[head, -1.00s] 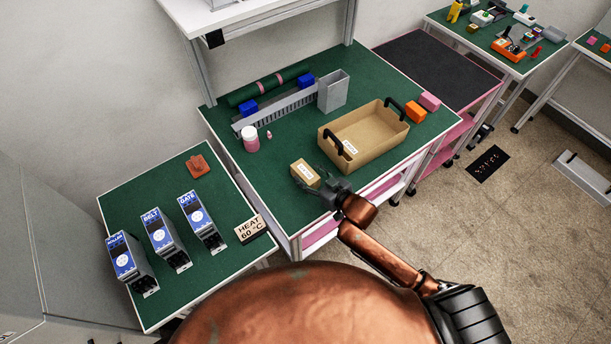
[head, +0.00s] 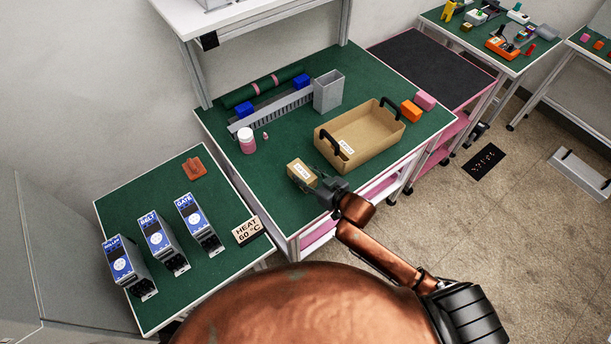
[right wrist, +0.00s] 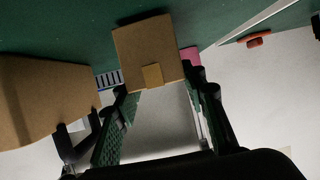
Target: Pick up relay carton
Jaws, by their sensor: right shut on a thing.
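The relay carton, a small tan box (head: 301,173) with a white label, is at the front of the green bench, left of a larger tan tray. My right gripper (head: 313,181) is shut on it, reaching in from the right with dark fingers along the carton's sides. In the right wrist view the carton (right wrist: 148,52) shows between the fingers (right wrist: 163,103), with a lighter tab on its near face. I cannot tell whether it touches the bench top. The label is too small to read. My left gripper is not in view.
The tan tray (head: 382,150) with black handles stands right of the carton, close to my gripper. A lower table (head: 205,273) at left holds several blue-fronted units.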

